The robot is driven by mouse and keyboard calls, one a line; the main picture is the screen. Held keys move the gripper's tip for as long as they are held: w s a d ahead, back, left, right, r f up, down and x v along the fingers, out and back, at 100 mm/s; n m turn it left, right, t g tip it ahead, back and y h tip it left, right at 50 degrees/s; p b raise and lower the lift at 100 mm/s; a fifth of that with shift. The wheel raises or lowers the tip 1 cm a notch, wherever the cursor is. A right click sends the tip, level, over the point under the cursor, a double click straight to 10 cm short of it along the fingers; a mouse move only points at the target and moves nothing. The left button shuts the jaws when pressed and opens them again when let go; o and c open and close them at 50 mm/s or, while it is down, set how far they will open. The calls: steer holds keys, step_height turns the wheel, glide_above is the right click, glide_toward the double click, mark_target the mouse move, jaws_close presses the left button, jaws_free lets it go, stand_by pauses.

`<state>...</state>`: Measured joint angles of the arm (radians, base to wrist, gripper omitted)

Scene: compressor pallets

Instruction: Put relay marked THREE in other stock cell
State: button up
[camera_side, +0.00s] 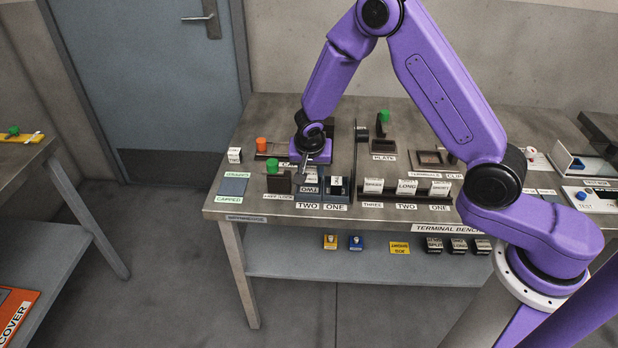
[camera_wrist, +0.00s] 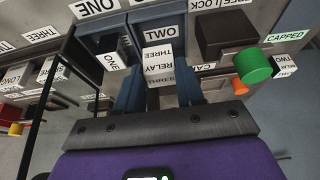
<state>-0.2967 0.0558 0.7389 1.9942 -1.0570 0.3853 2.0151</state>
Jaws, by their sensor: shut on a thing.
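My gripper (camera_wrist: 159,82) is shut on the relay marked THREE (camera_wrist: 158,62), a dark block with white labels. In the side view my gripper (camera_side: 313,170) is low over the stock cells, on the side of cell TWO (camera_side: 308,196). In the wrist view the held relay is at the blue cell with the TWO label (camera_wrist: 160,34). I cannot tell whether its base touches the cell. A relay marked ONE (camera_wrist: 112,62) stands beside it, by cell ONE (camera_side: 336,198). The fingers hide part of the held relay.
A dark lock block with a green knob (camera_wrist: 253,66) stands close beside the cells. A dark upright divider (camera_side: 356,150) is on the other side. A rack with several labelled blocks (camera_side: 407,188) lies to the right. The lower shelf (camera_side: 290,262) holds small parts.

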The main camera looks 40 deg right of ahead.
mark_target(309, 176)
steer(key=shift+w+f, duration=0.3)
steer(key=shift+f, duration=1.65)
steer(key=shift+f, duration=0.2)
steer(key=o, duration=1)
steer(key=shift+o, duration=0.2)
steer(key=shift+a+r, duration=0.15)
steer(key=shift+r, duration=0.4)
steer(key=v, duration=1.1)
steer(key=shift+s+r, duration=0.15)
